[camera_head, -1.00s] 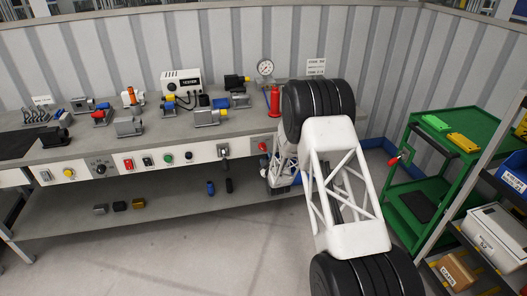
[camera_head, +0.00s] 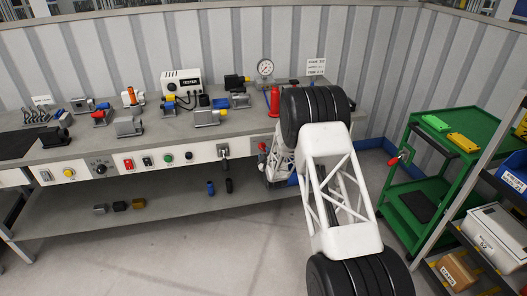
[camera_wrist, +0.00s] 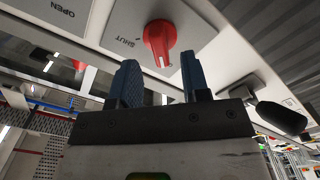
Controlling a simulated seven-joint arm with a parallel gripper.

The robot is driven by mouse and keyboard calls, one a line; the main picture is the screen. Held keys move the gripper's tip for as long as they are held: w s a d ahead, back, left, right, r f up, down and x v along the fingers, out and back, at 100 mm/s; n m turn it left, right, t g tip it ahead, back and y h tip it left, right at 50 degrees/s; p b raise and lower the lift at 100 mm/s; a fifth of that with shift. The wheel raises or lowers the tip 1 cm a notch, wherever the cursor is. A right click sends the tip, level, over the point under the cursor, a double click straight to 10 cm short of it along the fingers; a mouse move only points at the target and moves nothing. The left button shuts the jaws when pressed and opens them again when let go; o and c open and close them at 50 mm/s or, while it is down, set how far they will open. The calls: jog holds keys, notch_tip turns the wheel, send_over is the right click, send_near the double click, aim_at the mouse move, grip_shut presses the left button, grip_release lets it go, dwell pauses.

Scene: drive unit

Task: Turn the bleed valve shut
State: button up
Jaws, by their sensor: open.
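The bleed valve's red knob (camera_wrist: 160,40) sits on a pale panel in the wrist view, beside a printed SHUT label. An OPEN label is farther left. In the head view the red knob (camera_head: 262,147) shows on the bench's front panel, just left of my arm, which mostly hides the gripper.
A dark rounded handle (camera_wrist: 281,117) sticks out right of the fingers in the wrist view. A green cart (camera_head: 430,185) stands to the right. The floor in front is clear.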

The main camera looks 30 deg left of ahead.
aim_at(263, 150)
jog(key=shift+x, duration=1.9)
jog(key=shift+c, duration=0.4)
grip_shut()
